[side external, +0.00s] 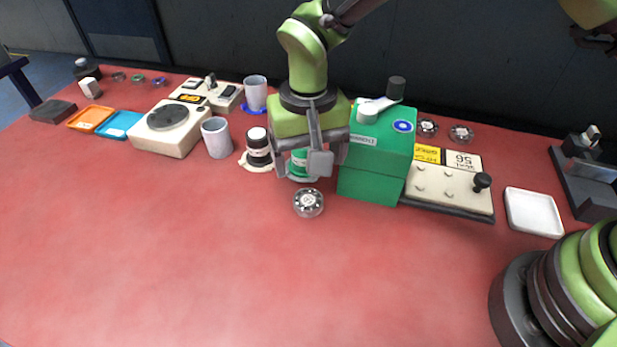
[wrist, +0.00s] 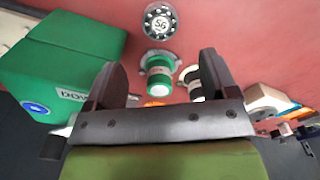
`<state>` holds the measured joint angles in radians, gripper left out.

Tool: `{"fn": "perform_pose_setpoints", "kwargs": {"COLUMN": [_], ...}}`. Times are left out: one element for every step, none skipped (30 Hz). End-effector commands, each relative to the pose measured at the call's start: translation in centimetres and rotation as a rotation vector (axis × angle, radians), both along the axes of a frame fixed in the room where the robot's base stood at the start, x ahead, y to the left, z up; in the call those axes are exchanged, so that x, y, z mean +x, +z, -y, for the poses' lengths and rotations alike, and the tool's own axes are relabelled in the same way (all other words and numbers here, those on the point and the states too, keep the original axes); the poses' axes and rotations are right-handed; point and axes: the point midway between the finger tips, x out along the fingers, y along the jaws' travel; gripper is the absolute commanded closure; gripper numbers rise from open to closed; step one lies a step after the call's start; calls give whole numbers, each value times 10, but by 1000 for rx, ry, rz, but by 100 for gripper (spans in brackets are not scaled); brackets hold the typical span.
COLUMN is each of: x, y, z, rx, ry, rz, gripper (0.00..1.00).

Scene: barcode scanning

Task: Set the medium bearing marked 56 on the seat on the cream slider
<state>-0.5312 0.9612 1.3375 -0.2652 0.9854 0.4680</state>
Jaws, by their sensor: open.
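The bearing marked 56 (side external: 308,203) lies flat on the red table in front of my gripper. In the wrist view the same bearing (wrist: 160,22) shows its number at the top, beyond the fingertips. My gripper (side external: 303,172) is open and empty, above the table and just behind the bearing; its two fingers show in the wrist view (wrist: 163,72). The cream slider (side external: 450,186) with a black knob and a yellow and white label reading 56 sticks out to the right of the green press (side external: 372,160). I cannot make out the seat itself clearly.
Two other bearings (side external: 427,127) (side external: 461,134) lie behind the slider. A white tray (side external: 534,212) is at right; cups and a cream machine (side external: 167,128) stand left. The front table is clear.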

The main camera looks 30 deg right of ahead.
Motion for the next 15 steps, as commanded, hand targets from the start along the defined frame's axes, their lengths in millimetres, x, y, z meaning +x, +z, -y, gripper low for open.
{"fn": "perform_pose_setpoints", "kwargs": {"x": [1, 1, 1, 1, 1, 0, 0, 0, 0, 0, 0, 0, 0, 0, 0], "y": [9, 13, 18, 20, 23, 25, 26, 27, 28, 28, 28, 28, 28, 29, 31], "z": [0, 0, 0, 0, 0, 0, 0, 0, 0, 0, 0, 0, 0, 0, 1], "rx": [2, 2, 1, 1, 1, 1, 0, 0, 0, 0, 0, 0, 0, 0, 3], "ry": [1, 1, 1, 0, 0, 1, 0, 0, 0, 0, 0, 1, 1, 0, -1], "rz": [4, 2, 3, 2, 2, 1, 1, 0, 0, 0, 0, 0, 0, 0, 3], "gripper": [21, 21, 21, 21, 21, 21, 21, 21, 21, 21, 21, 21, 21, 21, 21]}}
